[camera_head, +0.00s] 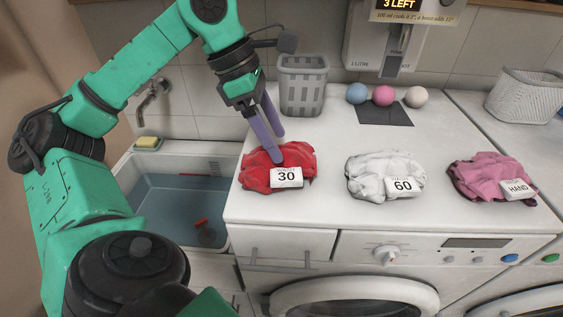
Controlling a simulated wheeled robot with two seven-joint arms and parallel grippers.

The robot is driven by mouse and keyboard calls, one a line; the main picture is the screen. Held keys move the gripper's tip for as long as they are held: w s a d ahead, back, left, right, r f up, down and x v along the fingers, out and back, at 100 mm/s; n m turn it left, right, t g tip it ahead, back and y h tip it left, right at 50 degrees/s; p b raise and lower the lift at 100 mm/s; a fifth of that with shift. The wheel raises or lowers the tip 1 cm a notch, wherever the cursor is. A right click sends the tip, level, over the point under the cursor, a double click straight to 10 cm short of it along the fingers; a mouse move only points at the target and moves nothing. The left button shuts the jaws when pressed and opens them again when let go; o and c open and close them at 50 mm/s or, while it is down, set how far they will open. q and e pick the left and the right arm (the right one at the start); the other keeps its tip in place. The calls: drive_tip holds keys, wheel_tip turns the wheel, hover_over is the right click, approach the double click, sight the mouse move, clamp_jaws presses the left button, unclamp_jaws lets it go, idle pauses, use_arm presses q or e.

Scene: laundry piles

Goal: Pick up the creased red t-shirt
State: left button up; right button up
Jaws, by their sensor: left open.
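The creased red t-shirt (252,176) lies in a crumpled heap at the left end of the white washing machine top. A white tag marked 30 (286,177) rests on its front. My left gripper (278,147) comes down from above with its two purple fingers open. One fingertip overlaps the red cloth near its middle, and the other is just behind the heap. I cannot tell whether the fingertips touch the cloth. My right gripper is not in view.
A white pile tagged 60 (375,167) and a pink pile tagged HAND (478,178) lie to the right. A grey basket (302,88) stands behind the red shirt. Three balls (383,96) sit by a dark mat (385,116). A water-filled sink (180,200) is at left.

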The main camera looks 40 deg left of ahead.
use_arm(q)
drive_tip(key=shift+b+x, duration=0.35)
drive_tip(key=shift+x, duration=0.85)
drive_tip(key=shift+s+d+f, duration=0.15)
drive_tip(key=shift+s, duration=0.25)
drive_tip(key=c, duration=0.5)
clamp_jaws()
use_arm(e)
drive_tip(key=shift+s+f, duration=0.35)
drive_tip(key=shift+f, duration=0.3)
use_arm(q)
drive_tip(key=shift+r, duration=0.2)
